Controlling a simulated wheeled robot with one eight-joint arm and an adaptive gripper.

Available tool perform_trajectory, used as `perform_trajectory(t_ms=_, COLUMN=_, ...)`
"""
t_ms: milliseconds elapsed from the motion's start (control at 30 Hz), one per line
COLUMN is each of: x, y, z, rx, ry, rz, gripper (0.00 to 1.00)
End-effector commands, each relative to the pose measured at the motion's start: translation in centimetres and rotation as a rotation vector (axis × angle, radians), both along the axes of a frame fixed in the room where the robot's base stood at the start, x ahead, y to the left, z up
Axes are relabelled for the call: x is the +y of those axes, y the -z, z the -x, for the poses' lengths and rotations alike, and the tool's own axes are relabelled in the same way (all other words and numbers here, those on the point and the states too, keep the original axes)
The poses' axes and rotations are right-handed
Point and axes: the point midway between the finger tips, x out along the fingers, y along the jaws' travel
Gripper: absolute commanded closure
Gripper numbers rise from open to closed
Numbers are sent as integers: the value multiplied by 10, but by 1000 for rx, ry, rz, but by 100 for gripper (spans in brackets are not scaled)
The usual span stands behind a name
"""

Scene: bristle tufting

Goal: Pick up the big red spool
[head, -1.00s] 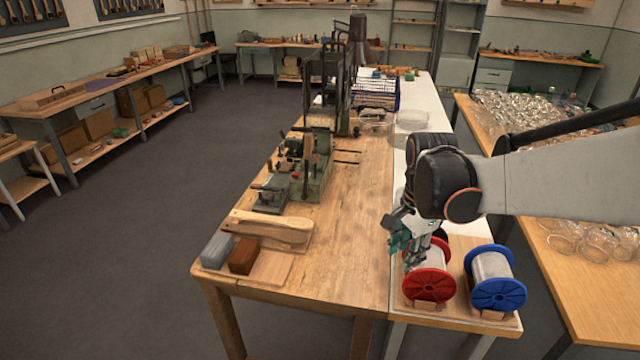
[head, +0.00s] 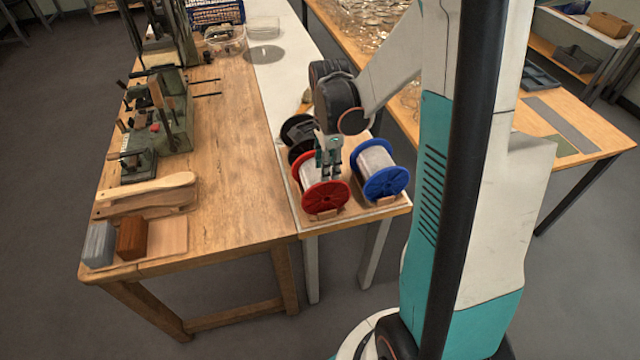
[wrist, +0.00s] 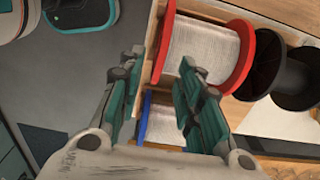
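The big red spool (head: 326,195) has red flanges and pale wound filament. It rests on a wooden stand on the white table, in front of a black spool (head: 299,130) and left of a blue spool (head: 384,184). My gripper (head: 328,158) is over the red spool and hides part of it in the head view. In the wrist view my gripper (wrist: 162,62) is open, its fingers apart. The red spool (wrist: 205,45) lies just beyond the fingertips, and the right finger overlaps its winding. I cannot tell whether they touch.
The wooden bench (head: 235,150) on the left carries a green machine (head: 170,125), wooden handles (head: 150,192) and a grey block (head: 99,243). Another table (head: 570,120) stands at the right. The white table behind the spools is partly clear.

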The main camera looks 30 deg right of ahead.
Motion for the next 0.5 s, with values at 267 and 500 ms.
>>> perform_trajectory(t_ms=267, x=0, y=22, z=-2, rx=0, ry=-1, rz=0, gripper=68)
perform_trajectory(t_ms=500, x=0, y=53, z=-3, rx=0, ry=-1, rz=0, gripper=68)
